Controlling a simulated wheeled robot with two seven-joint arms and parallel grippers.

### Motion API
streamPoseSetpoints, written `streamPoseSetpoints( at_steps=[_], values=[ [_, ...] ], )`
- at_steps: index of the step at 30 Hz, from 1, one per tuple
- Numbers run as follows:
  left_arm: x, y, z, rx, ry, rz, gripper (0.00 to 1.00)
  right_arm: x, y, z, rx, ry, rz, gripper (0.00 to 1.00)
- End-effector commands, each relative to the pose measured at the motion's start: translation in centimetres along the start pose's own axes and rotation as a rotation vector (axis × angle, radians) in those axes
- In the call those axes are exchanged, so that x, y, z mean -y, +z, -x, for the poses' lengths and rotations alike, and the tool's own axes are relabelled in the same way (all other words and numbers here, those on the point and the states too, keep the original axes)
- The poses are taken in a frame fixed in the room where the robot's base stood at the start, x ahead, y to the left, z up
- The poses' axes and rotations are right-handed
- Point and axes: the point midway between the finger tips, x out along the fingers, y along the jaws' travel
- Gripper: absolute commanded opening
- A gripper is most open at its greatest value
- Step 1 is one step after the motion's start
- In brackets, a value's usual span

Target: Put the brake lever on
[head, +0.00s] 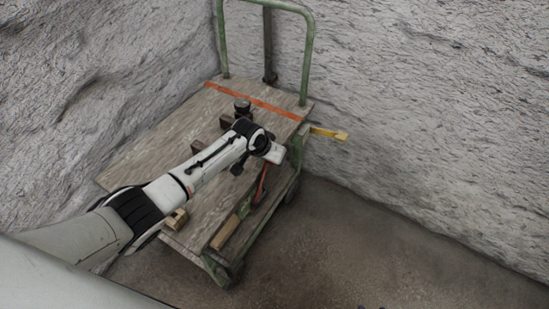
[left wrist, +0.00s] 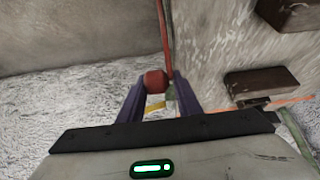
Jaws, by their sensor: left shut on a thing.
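The brake lever (head: 261,184) is a red bar on the near right side of a flatbed cart (head: 160,150). It slants up toward my left gripper, and its upper end is hidden behind my wrist in the head view. In the left wrist view, a red knob (left wrist: 156,80) sits between the purple fingers of my left gripper (left wrist: 159,78), which is shut on it. A red rod (left wrist: 164,35) runs away from the knob toward the top of that view.
The cart has a green push handle (head: 308,55) and an orange strap (head: 255,101) across its wooden deck. A yellow piece (head: 330,133) sticks out at its right. Rough walls stand behind; floor (head: 380,240) at right is clear.

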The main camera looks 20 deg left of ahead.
Motion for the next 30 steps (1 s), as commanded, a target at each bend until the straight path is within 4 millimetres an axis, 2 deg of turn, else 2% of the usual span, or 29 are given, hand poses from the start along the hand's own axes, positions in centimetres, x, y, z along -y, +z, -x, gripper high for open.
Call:
streamPoseSetpoints(
  at_steps=[1,5,6,8,20,23,30],
  values=[
    [-0.9,0.2,-0.2,0.001,0.015,0.001,0.0,0.0,0.0,0.0,0.0,0.0,0.0,0.31],
    [-0.9,0.2,-0.2,0.001,0.016,0.002,0.0,0.0,0.0,0.0,-0.001,-0.001,0.0,0.31],
    [-0.9,0.2,-0.2,0.001,0.015,0.002,0.38,0.0,0.0,0.0,-0.001,-0.001,0.0,0.31],
    [-0.9,0.1,-0.2,0.001,0.014,0.001,0.45,0.0,0.0,0.0,-0.001,-0.001,0.0,0.31],
    [-0.4,0.0,0.3,-0.002,0.007,0.002,0.45,0.0,-0.1,0.1,-0.002,-0.001,0.001,0.31],
    [-0.4,-0.1,1.2,-0.002,0.008,0.001,0.45,0.1,-0.5,0.5,-0.001,0.0,0.001,0.31],
    [-0.3,-0.1,5.2,-0.002,0.007,-0.001,0.45,0.1,-1.4,1.5,-0.001,0.0,0.001,0.31]
  ],
)
